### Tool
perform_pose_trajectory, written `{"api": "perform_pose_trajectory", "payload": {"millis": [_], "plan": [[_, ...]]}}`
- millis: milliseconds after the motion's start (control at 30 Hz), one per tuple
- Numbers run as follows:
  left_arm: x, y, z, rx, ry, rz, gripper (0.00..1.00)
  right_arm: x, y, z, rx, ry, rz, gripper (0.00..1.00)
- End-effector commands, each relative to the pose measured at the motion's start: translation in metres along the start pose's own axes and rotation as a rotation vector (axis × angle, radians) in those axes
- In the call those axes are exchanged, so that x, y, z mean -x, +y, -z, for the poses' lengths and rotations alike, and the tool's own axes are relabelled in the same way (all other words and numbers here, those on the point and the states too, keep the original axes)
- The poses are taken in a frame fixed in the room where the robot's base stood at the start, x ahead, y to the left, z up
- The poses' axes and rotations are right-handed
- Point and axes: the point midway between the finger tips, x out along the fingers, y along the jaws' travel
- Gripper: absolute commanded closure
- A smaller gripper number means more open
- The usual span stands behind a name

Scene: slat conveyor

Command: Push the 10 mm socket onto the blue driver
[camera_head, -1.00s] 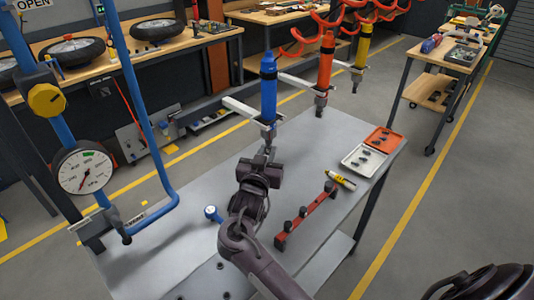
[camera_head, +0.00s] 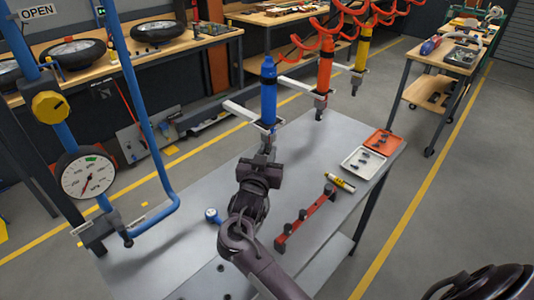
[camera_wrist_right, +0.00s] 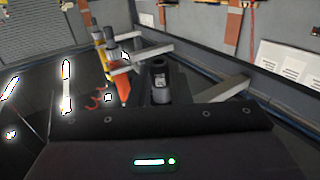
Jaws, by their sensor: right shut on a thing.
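The blue driver (camera_head: 268,92) hangs upright in a light bracket over the grey table. My right gripper (camera_head: 264,156) is directly below its nose, with the arm reaching up from the front. It is shut on a small dark socket, which the right wrist view shows as an upright dark cylinder (camera_wrist_right: 161,86) with a pale mark, too small to read. In the head view the jaws mostly hide the socket. I cannot tell whether the socket touches the driver's nose or is seated on it. My left gripper is out of view.
A red rail (camera_head: 305,217) with several dark sockets lies right of my arm, near a yellow-and-black tool (camera_head: 340,183). A white tray (camera_head: 350,166) and an orange tray (camera_head: 396,149) hold small parts. Orange (camera_head: 325,62) and yellow (camera_head: 361,53) drivers hang behind. A gauge (camera_head: 87,174) stands left.

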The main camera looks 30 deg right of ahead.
Motion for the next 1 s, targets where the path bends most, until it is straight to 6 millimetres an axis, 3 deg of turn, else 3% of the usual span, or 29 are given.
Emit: {"api": "perform_pose_trajectory", "payload": {"millis": [33,67,200,400,600,867,1000], "plan": [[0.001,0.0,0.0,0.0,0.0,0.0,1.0,0.0,0.0,0.001,0.0,0.0,0.0,1.0],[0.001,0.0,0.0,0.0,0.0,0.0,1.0,0.0,0.0,0.001,0.0,0.0,0.0,0.79],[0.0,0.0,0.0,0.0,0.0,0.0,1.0,0.0,0.0,0.001,0.0,0.0,0.0,0.62],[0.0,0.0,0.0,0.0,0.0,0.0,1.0,0.0,0.0,0.0,0.0,0.0,0.0,0.6],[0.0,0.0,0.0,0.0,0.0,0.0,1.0,0.0,0.0,0.0,0.0,0.0,0.0,0.36],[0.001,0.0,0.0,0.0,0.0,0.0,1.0,0.001,0.0,0.001,0.0,-0.001,0.0,0.36],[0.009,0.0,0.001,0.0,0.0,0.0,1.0,0.014,-0.001,0.002,0.001,-0.002,0.002,0.36]]}}
